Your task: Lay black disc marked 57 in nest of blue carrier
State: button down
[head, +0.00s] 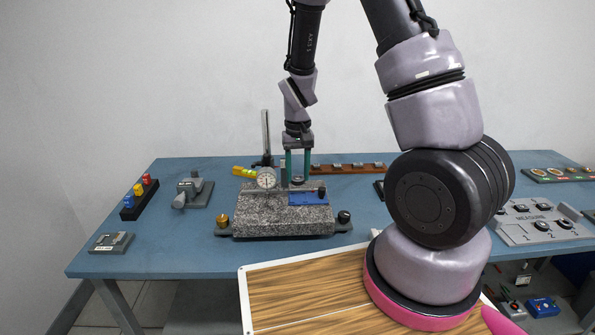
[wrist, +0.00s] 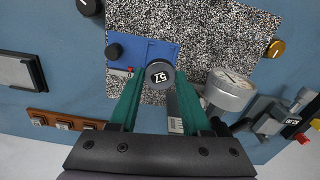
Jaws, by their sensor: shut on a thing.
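The black disc marked 57 (wrist: 160,74) is held between the tips of my gripper's green fingers, its number facing the wrist camera. My gripper (head: 298,178) is shut on it, above the granite block. The blue carrier (head: 309,199) lies on the block, below and slightly right of the fingers in the head view. In the wrist view the carrier (wrist: 150,52) is partly covered by the disc and a finger. A black round part (wrist: 115,51) sits at its left end. I cannot make out the nest; the disc may hide it.
The granite block (head: 270,216) stands on the blue table (head: 165,240). A dial gauge (head: 266,178) is close beside my fingers, also in the wrist view (wrist: 228,90). Knobs flank the block: brass (head: 222,221) and black (head: 344,216). A brown rack (head: 348,168) lies behind.

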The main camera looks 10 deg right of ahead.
aim_at(298, 198)
jog(key=shift+f, duration=2.5)
jog(key=shift+f, duration=0.2)
jog(key=shift+c, duration=1.4)
grip_release()
jog(key=c, duration=0.5)
jog(key=shift+r, duration=0.1)
jog(key=shift+r, duration=2.15)
jog(key=shift+o, duration=0.2)
jog(key=o, duration=0.5)
